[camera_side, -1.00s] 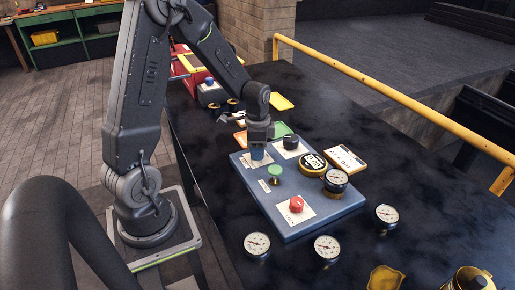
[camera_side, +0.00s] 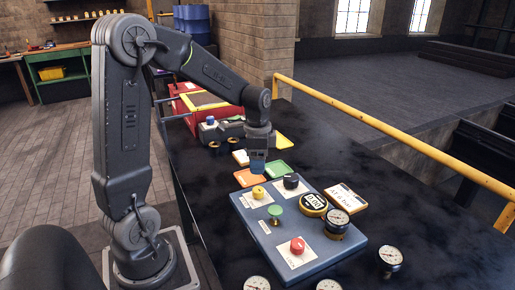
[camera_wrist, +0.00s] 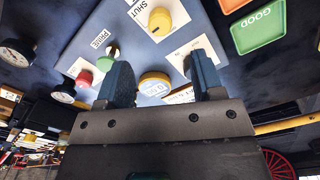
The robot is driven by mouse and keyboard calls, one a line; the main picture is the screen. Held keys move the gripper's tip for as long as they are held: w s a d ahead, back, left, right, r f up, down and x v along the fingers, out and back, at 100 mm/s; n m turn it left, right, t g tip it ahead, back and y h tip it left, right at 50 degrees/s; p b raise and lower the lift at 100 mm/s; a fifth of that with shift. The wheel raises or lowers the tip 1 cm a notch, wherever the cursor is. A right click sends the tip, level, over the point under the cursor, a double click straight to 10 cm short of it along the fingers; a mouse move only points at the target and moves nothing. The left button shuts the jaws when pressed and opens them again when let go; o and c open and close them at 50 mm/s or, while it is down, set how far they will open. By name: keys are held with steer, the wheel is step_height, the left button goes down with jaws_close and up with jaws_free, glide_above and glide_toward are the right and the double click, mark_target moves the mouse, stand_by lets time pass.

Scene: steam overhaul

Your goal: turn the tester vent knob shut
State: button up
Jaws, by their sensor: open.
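The blue tester panel (camera_side: 279,254) lies on the dark bench. Its yellow knob (camera_side: 258,192) stands on a white plate at the far left corner. In the wrist view the yellow knob (camera_wrist: 160,20) has a plate marked SHUT. I cannot read its pointing direction clearly. A black knob (camera_side: 291,181), a green knob (camera_side: 275,211) and a red knob (camera_side: 297,245) are also on the panel. My gripper (camera_side: 258,172) is open and empty, above and just behind the yellow knob, apart from it. In the wrist view its spread fingers (camera_wrist: 161,78) have nothing between them.
A yellow-ringed digital display (camera_side: 313,203) and a dial gauge (camera_side: 337,222) sit on the panel's right side. More dial gauges (camera_side: 390,256) stand on the bench. Green (camera_side: 279,168) and orange (camera_side: 246,178) cards lie behind the panel. A yellow rail (camera_side: 370,121) runs along the right.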

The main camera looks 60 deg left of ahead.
steer(key=shift+r, duration=2.1)
steer(key=s+d+r+n+t, duration=0.2)
steer(key=s+d, duration=0.4)
steer(key=d, duration=0.2)
steer(key=s+d+r+n+t, duration=0.3)
steer(key=s+d, duration=0.3)
steer(key=d, duration=0.2)
steer(key=shift+s+d+r+n+t, duration=0.25)
steer(key=shift+s+n+t, duration=0.05)
steer(key=shift+s, duration=0.05)
